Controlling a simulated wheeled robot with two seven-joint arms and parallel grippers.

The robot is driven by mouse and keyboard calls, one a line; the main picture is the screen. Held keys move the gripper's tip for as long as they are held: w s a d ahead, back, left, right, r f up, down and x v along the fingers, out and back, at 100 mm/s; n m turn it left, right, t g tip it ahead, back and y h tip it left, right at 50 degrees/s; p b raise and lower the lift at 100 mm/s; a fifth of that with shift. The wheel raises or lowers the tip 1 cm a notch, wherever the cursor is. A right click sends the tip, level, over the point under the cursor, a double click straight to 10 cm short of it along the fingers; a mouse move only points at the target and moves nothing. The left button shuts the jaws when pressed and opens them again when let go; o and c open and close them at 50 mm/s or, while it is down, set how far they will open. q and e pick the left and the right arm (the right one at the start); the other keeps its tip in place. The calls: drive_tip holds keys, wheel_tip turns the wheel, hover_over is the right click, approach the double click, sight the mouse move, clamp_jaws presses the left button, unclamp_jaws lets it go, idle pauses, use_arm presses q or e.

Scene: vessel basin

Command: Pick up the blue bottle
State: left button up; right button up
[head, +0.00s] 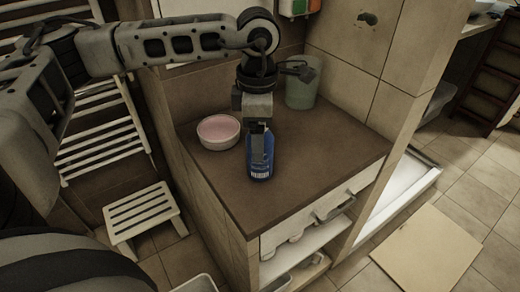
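The blue bottle (261,165) stands upright on the brown countertop (320,165), near its middle, with a pale label low on its front. My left gripper (258,128) points down over the bottle, with its arm coming in from the left. Its fingers overlap the bottle's upper part and hide the top. I cannot tell whether the fingers are closed on it or only around or in front of it. My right gripper is not in view.
A pink-topped pale bowl (218,132) sits left of the bottle. A translucent green container (302,88) stands behind, near the wall corner. The counter's right and front areas are clear. A slatted stool (141,210) stands on the floor at left.

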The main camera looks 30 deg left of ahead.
use_arm(q)
drive_tip(key=c, duration=1.5)
drive_tip(key=shift+o, duration=0.2)
drive_tip(key=shift+r, duration=0.1)
